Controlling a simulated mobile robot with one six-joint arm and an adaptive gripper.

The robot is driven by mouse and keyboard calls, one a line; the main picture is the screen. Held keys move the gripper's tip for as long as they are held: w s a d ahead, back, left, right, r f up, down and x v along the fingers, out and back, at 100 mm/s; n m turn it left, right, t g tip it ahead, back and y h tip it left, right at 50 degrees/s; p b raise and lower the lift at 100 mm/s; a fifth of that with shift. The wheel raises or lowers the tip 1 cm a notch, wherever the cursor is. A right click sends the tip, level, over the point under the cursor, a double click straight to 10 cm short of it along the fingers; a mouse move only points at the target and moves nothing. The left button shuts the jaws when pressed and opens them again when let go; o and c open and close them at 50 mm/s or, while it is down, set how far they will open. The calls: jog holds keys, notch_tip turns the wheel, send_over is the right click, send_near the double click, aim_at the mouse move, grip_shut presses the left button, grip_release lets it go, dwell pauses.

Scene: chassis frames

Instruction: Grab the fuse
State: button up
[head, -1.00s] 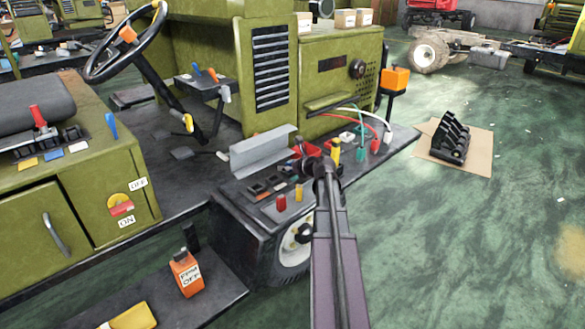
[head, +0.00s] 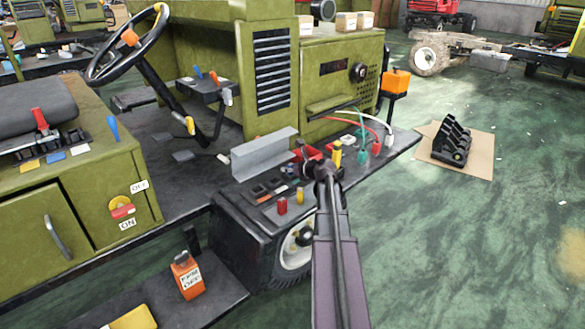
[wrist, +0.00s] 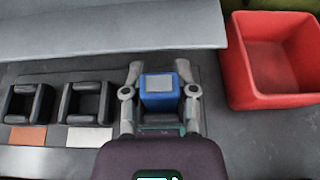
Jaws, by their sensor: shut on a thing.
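The fuse is a blue block with a grey top (wrist: 160,88), in the middle of the wrist view. My gripper (wrist: 159,79) is shut on it, with one finger on its left side and one on its right. Whether the fuse still sits in a holder is hidden by the gripper. Two empty black holders, a left one (wrist: 27,101) and a right one (wrist: 84,102), stand to the left of my gripper. In the head view my arm covers most of the gripper.
A red open bin (wrist: 272,62) stands right of the gripper in the wrist view. A grey metal cover (head: 264,152) lies behind the holders. A red knob (head: 282,205) and a yellow-topped part (head: 337,154) are close to my arm. Coloured cables (head: 362,135) lie at the right.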

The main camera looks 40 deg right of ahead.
aim_at(290, 164)
jog(key=shift+r+p, duration=1.25)
jog(key=shift+r, duration=0.1)
jog(key=shift+s+r+p, duration=0.5)
jog(key=shift+r+p, duration=0.05)
jog(key=shift+p, duration=0.05)
jog(key=s, duration=1)
jog(key=s+r+p, duration=0.1)
jog(key=s, duration=0.4)
